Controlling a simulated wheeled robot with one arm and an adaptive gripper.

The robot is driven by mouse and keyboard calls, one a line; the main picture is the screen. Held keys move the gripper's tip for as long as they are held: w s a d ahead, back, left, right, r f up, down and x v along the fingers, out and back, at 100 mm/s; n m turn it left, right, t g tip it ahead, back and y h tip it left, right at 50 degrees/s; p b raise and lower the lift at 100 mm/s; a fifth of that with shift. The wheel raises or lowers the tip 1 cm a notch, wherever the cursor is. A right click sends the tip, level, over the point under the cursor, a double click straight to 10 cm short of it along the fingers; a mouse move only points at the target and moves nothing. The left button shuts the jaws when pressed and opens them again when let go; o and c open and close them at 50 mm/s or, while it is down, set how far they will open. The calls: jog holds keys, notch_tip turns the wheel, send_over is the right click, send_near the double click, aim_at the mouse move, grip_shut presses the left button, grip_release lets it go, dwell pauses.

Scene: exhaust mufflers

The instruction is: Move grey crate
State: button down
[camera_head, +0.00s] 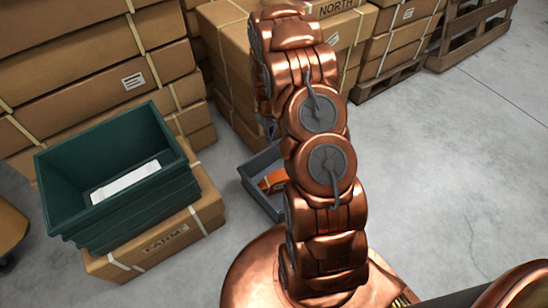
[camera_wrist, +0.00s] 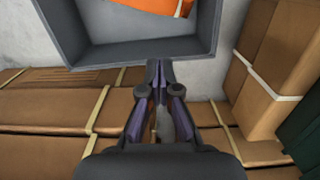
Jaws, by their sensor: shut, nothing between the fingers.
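The grey crate (camera_head: 246,172) sits on the floor behind my arm in the head view, partly hidden by it. An orange item (camera_head: 272,182) lies inside it. In the wrist view the grey crate (camera_wrist: 150,55) fills the top, with part of the orange item (camera_wrist: 155,6) in it. My gripper (camera_wrist: 160,68) is shut, its fingertips at the crate's near wall in the wrist view; I cannot tell whether they touch it. Nothing shows between the fingers. In the head view my gripper is mostly hidden behind my arm.
A dark green crate (camera_head: 100,215) with a white item in it stands on a cardboard box (camera_head: 160,245) to the left. Strapped cardboard boxes (camera_head: 95,60) are stacked behind. Wooden pallets (camera_head: 470,30) lie at the back right. The concrete floor (camera_head: 450,180) on the right is clear.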

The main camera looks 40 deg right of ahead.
send_near(269, 151)
jog(key=s+d+f, duration=0.2)
jog(key=s+f, duration=0.2)
jog(key=s, duration=0.2)
jog(key=shift+t, duration=0.4)
notch_tip(269, 151, down, 11)
jog(key=b, duration=0.4)
jog(key=shift+a+r, duration=0.2)
jog(key=shift+w+r+b, duration=0.25)
jog(key=shift+w+b, duration=0.15)
jog(key=shift+w, duration=0.75)
jog(key=shift+w+a+r+b, duration=0.1)
jog(key=shift+w+b, duration=0.2)
jog(key=shift+w, duration=0.5)
jog(key=shift+w, duration=1.95)
jog(key=shift+s, duration=0.15)
